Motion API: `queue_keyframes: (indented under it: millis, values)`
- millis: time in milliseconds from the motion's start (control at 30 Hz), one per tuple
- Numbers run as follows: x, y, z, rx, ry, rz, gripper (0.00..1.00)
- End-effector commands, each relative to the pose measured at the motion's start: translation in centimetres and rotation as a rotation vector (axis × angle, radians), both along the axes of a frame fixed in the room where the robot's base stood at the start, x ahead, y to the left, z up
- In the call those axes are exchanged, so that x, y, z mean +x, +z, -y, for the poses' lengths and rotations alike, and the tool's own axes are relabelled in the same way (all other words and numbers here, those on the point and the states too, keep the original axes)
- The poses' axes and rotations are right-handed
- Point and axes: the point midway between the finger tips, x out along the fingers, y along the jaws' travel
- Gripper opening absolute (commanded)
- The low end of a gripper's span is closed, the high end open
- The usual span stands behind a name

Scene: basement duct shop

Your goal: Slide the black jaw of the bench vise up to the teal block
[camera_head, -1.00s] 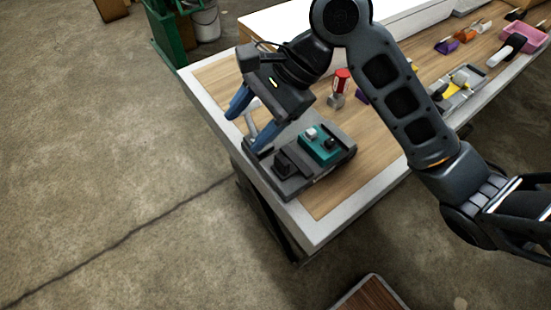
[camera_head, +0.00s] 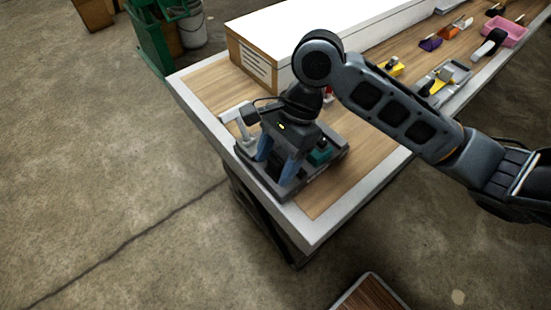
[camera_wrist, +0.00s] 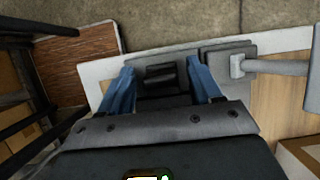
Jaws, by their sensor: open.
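The bench vise (camera_head: 330,167) is a dark grey base at the near corner of the bench. The teal block (camera_head: 320,156) sits on it, partly covered by my gripper in the head view and not visible in the wrist view. My gripper (camera_head: 274,170) points down over the vise with its blue fingers apart. In the wrist view the black jaw (camera_wrist: 160,75) lies between the open fingers, with a gap on each side. In the head view the fingers mostly hide this jaw. I cannot tell whether either finger touches it.
A pale grey handle (camera_head: 238,116) stands beside the vise; it also shows in the wrist view (camera_wrist: 275,66). A long white-topped box (camera_head: 300,42) lies behind. Several small tools and a pink bin (camera_head: 503,31) are farther along the bench. Bare wood lies right of the vise.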

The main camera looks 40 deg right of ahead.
Motion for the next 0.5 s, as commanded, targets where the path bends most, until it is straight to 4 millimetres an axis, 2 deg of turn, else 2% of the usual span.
queue_keyframes:
  millis: [267, 500]
  values:
    - [0.02, -0.18, -0.08, 0.0, 0.0, 0.001, 0.64]
    - [0.02, -0.16, -0.08, 0.0, 0.0, 0.001, 0.42]
